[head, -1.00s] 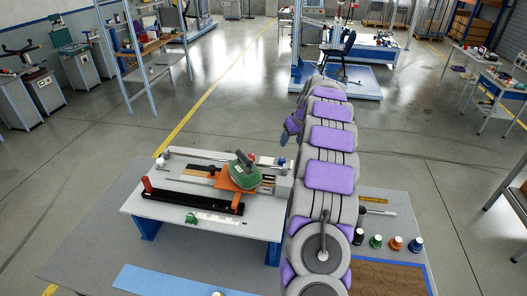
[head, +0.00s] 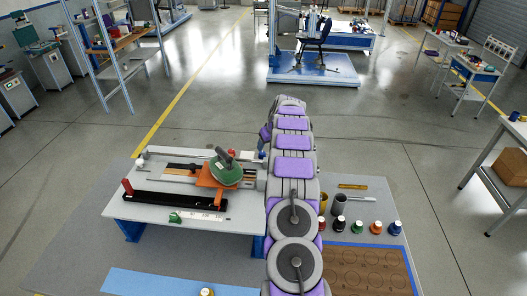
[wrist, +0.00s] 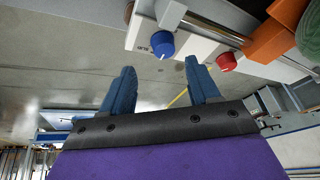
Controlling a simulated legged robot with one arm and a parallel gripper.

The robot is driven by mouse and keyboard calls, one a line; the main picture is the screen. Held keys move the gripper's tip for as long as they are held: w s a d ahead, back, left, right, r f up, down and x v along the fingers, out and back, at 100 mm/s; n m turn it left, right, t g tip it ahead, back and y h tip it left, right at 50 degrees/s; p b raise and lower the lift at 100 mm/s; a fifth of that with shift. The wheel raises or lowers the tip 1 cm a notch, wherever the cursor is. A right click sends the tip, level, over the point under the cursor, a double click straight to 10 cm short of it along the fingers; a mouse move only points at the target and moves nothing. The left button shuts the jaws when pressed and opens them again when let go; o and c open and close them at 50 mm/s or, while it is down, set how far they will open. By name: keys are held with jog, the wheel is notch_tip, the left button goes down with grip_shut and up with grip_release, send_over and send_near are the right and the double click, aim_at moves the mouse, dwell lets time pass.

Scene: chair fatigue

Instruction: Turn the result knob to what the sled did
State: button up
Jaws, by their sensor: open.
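In the wrist view, my gripper (wrist: 162,88) has two blue fingers spread apart with nothing between them. A blue knob (wrist: 162,45) with a white pointer mark sits on a pale panel just beyond the fingers, roughly between them. A red knob (wrist: 226,61) is on the same panel, right of the right finger. My gripper is hidden in the head view.
The rig stands on a white-topped bench (head: 150,216) with a black rail (head: 170,201). Right of my arm are several coloured-capped bottles (head: 376,227) and a brown board (head: 365,270) with round recesses. Open floor lies beyond the bench.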

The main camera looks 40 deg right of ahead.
aim_at(263, 153)
jog(key=x, duration=0.3)
jog(key=shift+w+a+f, duration=0.15)
jog(key=shift+w+f, duration=0.05)
jog(key=shift+f, duration=0.1)
jog(key=shift+a+p+x, duration=0.25)
jog(key=shift+p+x, duration=0.1)
jog(key=shift+x, duration=0.65)
jog(key=shift+w+d+f, duration=0.1)
jog(key=shift+d+f, duration=0.1)
jog(key=c, duration=1)
